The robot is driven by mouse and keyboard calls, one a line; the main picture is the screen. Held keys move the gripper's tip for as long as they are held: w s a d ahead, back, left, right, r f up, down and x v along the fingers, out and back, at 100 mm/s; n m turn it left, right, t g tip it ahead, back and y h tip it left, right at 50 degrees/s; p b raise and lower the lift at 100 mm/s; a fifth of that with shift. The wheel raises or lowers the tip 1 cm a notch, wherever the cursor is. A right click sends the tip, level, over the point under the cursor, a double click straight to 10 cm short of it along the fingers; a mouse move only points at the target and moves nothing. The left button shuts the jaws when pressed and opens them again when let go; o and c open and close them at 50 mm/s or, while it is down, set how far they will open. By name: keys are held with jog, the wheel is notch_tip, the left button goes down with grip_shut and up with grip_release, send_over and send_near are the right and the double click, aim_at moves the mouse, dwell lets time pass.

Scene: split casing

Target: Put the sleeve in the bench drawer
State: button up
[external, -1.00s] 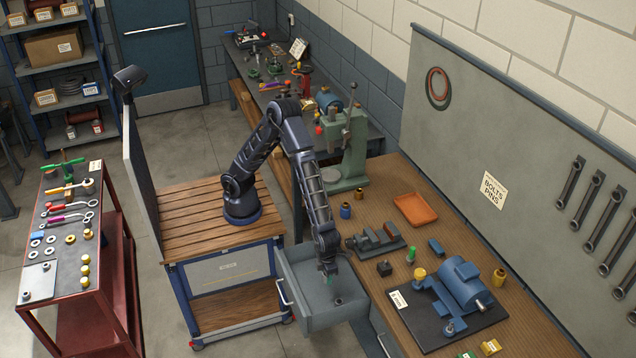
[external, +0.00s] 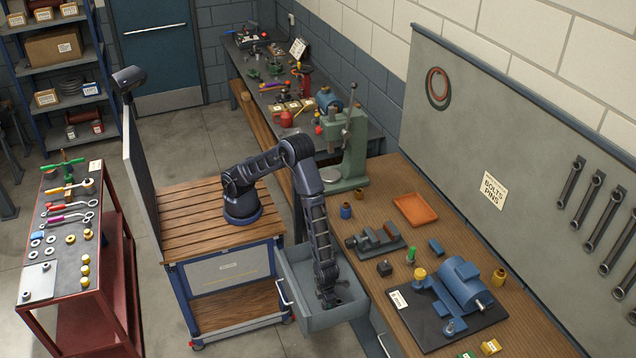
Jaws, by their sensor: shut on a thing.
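The bench drawer (external: 312,320) is pulled out as an open grey tray at the bench's near left edge. My gripper (external: 328,300) points down inside it, near the drawer floor. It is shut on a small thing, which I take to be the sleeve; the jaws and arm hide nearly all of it. I cannot tell whether the held piece touches the drawer floor.
The bench (external: 440,228) holds a small vise (external: 376,240), an orange tray (external: 415,209), a blue motor (external: 461,286) on a dark plate and a green press (external: 348,150). A red cart (external: 75,240) with tools stands at the left.

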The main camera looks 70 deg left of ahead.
jog(key=shift+f, duration=3.05)
jog(key=shift+f, duration=0.15)
jog(key=o, duration=1.1)
